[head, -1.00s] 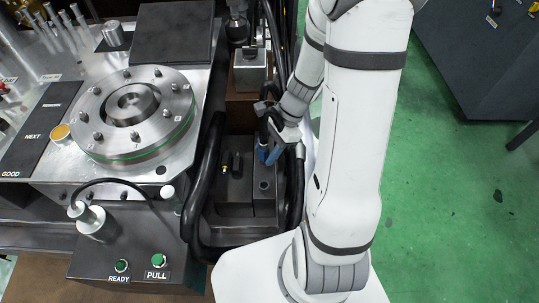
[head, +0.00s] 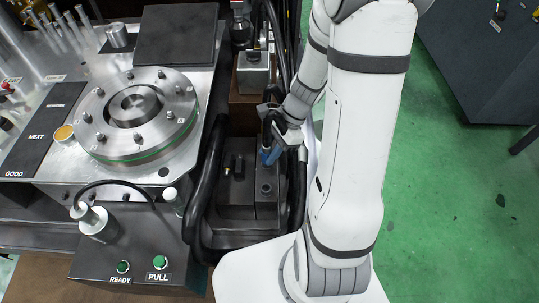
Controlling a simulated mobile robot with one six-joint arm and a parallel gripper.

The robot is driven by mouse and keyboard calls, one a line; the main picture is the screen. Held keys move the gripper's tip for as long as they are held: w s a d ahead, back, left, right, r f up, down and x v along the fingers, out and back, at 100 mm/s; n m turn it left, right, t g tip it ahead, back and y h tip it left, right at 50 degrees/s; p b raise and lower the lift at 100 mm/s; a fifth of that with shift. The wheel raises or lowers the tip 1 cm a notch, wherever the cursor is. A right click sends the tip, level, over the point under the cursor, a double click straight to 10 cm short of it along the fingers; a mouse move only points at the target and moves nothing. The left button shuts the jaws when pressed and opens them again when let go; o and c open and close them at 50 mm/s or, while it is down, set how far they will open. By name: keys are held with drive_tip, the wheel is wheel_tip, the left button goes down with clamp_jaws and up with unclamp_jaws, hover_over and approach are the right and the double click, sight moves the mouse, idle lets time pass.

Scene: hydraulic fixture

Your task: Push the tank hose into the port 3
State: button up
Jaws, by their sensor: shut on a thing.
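My gripper (head: 270,156), with blue fingertips, is at the upper right of a dark tank block in the middle of the view. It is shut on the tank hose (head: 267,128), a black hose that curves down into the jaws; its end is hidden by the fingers. The top of the block (head: 237,195) has a round port (head: 265,188) just below the gripper and two small dark fittings (head: 232,165) to the left. No port number is readable, so I cannot tell which is port 3. I cannot tell whether the hose end touches a port.
Thick black hoses (head: 200,190) run around the block's left and right sides. A metal fixture with a bolted round flange (head: 137,112) stands at left. A control box with READY and PULL buttons (head: 160,262) is at lower left. Green floor (head: 450,210) is open at right.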

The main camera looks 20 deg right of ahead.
sight(269, 139)
drive_tip(key=shift+w+r+p, duration=0.15)
drive_tip(key=shift+r+p, duration=2)
drive_tip(key=shift+r, duration=0.35)
drive_tip(key=o, duration=0.4)
drive_tip(key=c, duration=0.4)
